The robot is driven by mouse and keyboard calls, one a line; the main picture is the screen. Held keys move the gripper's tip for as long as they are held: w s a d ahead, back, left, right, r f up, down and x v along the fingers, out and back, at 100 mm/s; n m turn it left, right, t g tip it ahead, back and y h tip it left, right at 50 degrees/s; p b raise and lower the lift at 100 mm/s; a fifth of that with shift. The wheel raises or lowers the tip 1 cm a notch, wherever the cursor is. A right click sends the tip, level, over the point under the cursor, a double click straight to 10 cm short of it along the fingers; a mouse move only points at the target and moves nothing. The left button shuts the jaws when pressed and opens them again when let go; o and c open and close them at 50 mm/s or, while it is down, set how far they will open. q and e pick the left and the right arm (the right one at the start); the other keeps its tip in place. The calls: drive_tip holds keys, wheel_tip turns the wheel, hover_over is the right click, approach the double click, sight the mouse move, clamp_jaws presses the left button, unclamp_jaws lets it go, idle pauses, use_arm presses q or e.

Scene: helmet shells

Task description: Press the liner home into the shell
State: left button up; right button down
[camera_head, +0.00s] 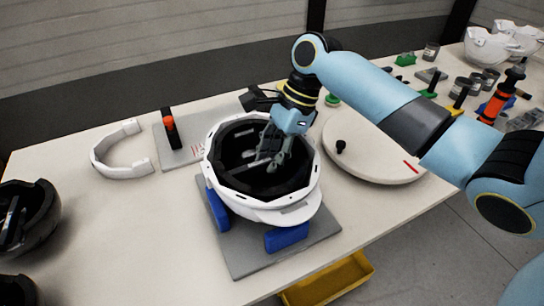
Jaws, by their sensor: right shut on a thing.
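A white helmet shell (222,188) sits open side up in a stand with blue pads (287,238) on a grey base plate. A black liner (235,172) lies inside the shell, its rim close to the shell's edge; I cannot tell how deep it is seated. My right gripper (272,160) reaches down into the liner from above, its fingers inside the opening. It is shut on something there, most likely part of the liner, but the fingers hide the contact. My left gripper is not in view.
A white C-shaped piece (112,166) and a board with a red-tipped black post (169,124) lie at left. Black shells (32,232) stand at the left edge. A round white disc (375,150) lies right of the shell, under my arm. Jars, tools and white shells (490,45) crowd the far right.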

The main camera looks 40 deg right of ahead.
drive_tip(key=c, duration=1.3)
unclamp_jaws()
drive_tip(key=shift+o, duration=0.2)
drive_tip(key=v, duration=1.2)
drive_tip(key=shift+p, duration=0.4)
